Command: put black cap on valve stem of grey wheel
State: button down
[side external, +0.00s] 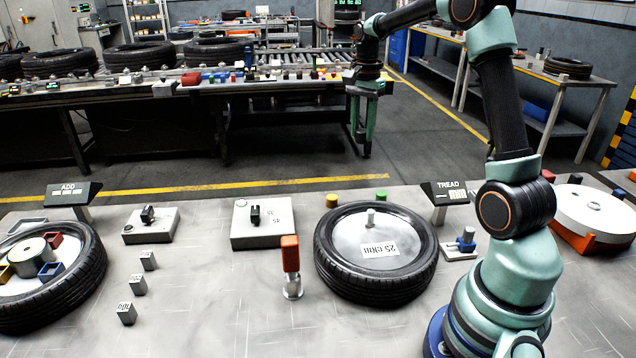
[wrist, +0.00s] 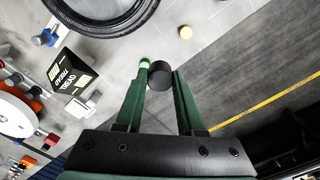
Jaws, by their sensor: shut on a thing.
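The wheel (side external: 376,265) lies flat on the table at centre right, a black tyre around a grey disc with a white label. Its grey valve stem (side external: 370,218) stands upright near the disc's far edge, bare at the top. In the wrist view only part of the black tyre (wrist: 112,22) shows, at the top; the stem is out of view. My gripper (side external: 364,145) hangs fingers-down beyond the wheel, near the table's far edge. In the wrist view its green fingers are shut on a black cap (wrist: 160,75), clear of the wheel.
A yellow cap (side external: 332,200) and a green cap (side external: 381,194) stand behind the wheel. A TREAD display (side external: 450,192) stands to its right, an orange-handled tool (side external: 291,262) to its left. Farther left are grey blocks and another tyre (side external: 62,300).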

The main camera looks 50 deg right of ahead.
jog(key=s+a+f, duration=0.3)
jog(key=s+a, duration=0.6)
jog(key=a, duration=0.1)
jog(key=shift+s+a, duration=0.2)
jog(key=shift+s, duration=0.1)
jog(key=shift+f, duration=0.15)
send_over(371, 211)
jog(key=shift+f, duration=2.85)
jog(key=shift+f, duration=1.75)
jog(key=shift+c, duration=2.2)
grip_release()
